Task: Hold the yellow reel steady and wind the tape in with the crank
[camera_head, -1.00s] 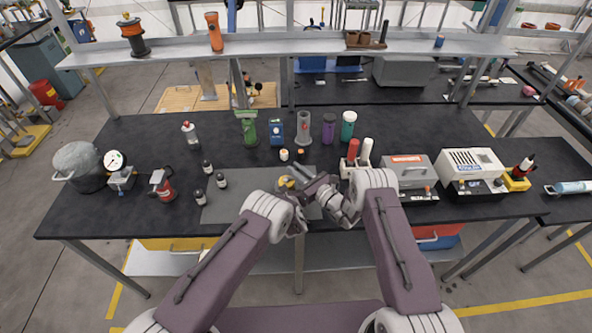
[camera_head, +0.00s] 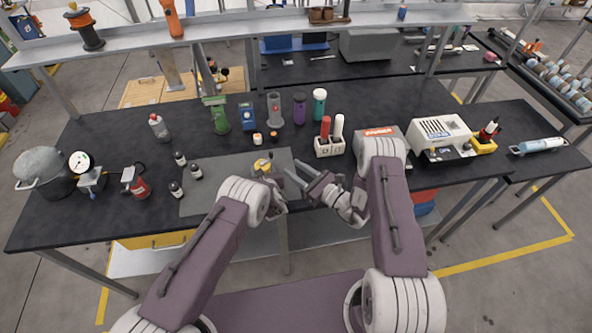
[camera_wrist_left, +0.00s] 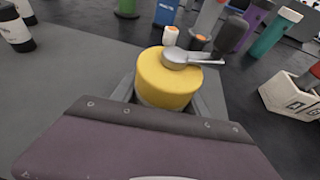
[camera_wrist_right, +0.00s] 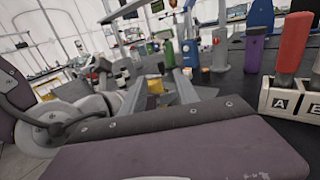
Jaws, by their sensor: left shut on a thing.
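In the left wrist view the reel (camera_wrist_left: 168,84) is a yellow drum with a metal crank (camera_wrist_left: 190,58) on top. The crank ends in a dark upright knob (camera_wrist_left: 231,35). My left gripper (camera_wrist_left: 168,100) is shut around the reel's lower part, its fingers partly hidden behind the wrist. My right gripper (camera_head: 294,176) is open and empty, just right of the reel and apart from it. In the right wrist view the reel (camera_wrist_right: 155,86) shows between its spread fingers. The tape is not clearly visible.
A white lettered holder (camera_head: 329,147) with red and white handles stands right of the mat. Several bottles and canisters, including a green one (camera_head: 219,118), line the back. Small dark bottles (camera_head: 195,172) stand at the mat's left. A shelf (camera_head: 215,32) spans the bench behind.

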